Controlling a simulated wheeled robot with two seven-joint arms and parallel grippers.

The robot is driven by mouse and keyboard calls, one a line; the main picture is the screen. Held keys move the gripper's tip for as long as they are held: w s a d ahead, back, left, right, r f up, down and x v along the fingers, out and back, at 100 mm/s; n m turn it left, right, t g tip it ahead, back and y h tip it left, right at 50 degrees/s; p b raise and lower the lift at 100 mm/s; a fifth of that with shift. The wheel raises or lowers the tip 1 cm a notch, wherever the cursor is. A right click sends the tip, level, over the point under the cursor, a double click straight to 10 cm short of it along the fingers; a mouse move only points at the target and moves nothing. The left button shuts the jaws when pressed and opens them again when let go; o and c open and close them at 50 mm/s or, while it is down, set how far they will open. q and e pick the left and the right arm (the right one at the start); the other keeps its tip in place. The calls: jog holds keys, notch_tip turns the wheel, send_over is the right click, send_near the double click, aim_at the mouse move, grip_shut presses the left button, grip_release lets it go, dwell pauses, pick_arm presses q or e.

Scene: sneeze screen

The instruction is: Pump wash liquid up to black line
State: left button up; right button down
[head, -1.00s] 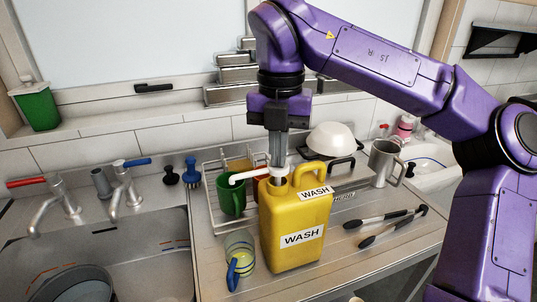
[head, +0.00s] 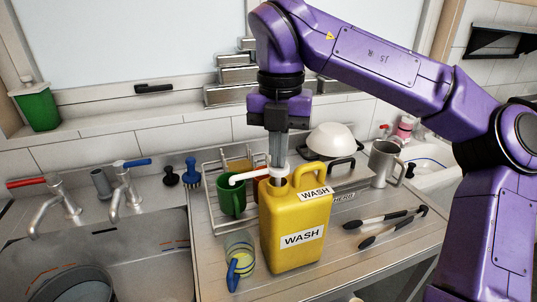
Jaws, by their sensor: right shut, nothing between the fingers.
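The yellow wash jug (head: 297,248) with white WASH labels stands upright on the metal drainboard. Its white pump (head: 250,177) sticks out of the top, with the spout pointing left. A clear measuring cup (head: 239,252) with a blue handle stands left of the jug, roughly below the spout. Some yellowish tint shows in the cup, but the liquid level and the black line are too small to tell. My right gripper (head: 279,163) points straight down, shut and empty, with its fingertips at the top of the pump head. My left gripper is out of view.
A wire rack with a green mug (head: 232,197) stands behind the cup. Black tongs (head: 385,228) lie right of the jug, with a metal jug (head: 384,164) behind. The sink (head: 110,262) with two taps is at left.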

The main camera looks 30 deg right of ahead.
dwell(0.6)
jog(key=shift+r+p, duration=1.3)
jog(key=shift+r, duration=0.3)
jog(key=shift+f, duration=0.1)
jog(key=shift+f+b, duration=1.7)
jog(key=shift+b, duration=0.05)
jog(key=shift+r, duration=0.15)
dwell(0.5)
jog(key=shift+r+p, duration=1.45)
jog(key=shift+r, duration=0.2)
